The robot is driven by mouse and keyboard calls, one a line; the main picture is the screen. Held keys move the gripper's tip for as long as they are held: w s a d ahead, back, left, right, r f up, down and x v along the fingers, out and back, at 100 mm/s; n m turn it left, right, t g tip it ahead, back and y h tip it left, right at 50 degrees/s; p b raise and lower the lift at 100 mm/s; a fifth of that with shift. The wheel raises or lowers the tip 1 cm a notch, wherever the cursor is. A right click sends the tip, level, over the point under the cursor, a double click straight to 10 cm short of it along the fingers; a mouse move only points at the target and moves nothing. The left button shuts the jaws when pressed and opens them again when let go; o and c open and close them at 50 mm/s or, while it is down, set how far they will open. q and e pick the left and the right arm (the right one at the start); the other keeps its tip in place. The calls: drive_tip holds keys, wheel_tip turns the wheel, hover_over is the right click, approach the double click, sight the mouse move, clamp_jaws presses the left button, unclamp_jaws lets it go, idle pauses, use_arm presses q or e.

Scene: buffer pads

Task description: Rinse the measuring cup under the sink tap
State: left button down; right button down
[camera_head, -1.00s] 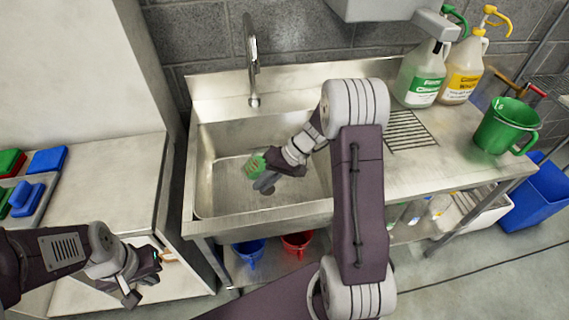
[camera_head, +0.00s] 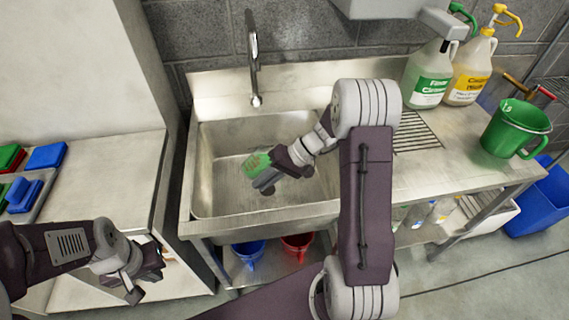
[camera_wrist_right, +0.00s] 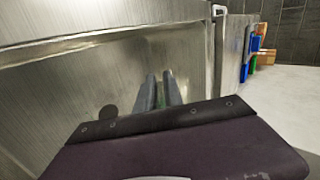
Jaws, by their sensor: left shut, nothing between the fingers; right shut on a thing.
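A small green measuring cup (camera_head: 257,163) with pale markings is at my right gripper (camera_head: 267,173), inside the sink basin. My right gripper is shut on it and holds it above the basin floor, below and in front of the tap (camera_head: 254,65). The cup looks tilted, and part of it is hidden by the gripper. No water stream shows at the tap. My left gripper (camera_head: 148,285) is shut and empty, low at the left, outside the sink.
The steel sink (camera_head: 205,210) has raised rims. Blue (camera_head: 249,252) and red (camera_head: 297,245) buckets are below. The left counter (camera_head: 105,190) is mostly clear.

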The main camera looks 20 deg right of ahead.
use_arm(q)
drive_tip(key=shift+d+f, duration=0.15)
drive_tip(key=shift+d, duration=0.1)
use_arm(e)
drive_tip(key=shift+s+r+y, duration=0.15)
drive_tip(key=shift+y, duration=0.15)
use_arm(q)
drive_tip(key=shift+w+d+f, duration=0.1)
drive_tip(key=shift+w+f, duration=0.05)
drive_tip(key=shift+w, duration=0.05)
drive_tip(key=shift+d+f+b, duration=0.1)
drive_tip(key=shift+d+b, duration=0.05)
drive_tip(key=shift+b, duration=0.25)
use_arm(e)
drive_tip(key=shift+r+y, duration=0.15)
drive_tip(key=shift+y, duration=0.15)
use_arm(q)
drive_tip(key=shift+w+d+f, duration=0.15)
drive_tip(key=shift+w, duration=0.05)
drive_tip(key=shift+d+f, duration=0.1)
drive_tip(key=shift+d, duration=0.05)
use_arm(e)
drive_tip(key=shift+r+y, duration=0.15)
drive_tip(key=shift+y, duration=0.15)
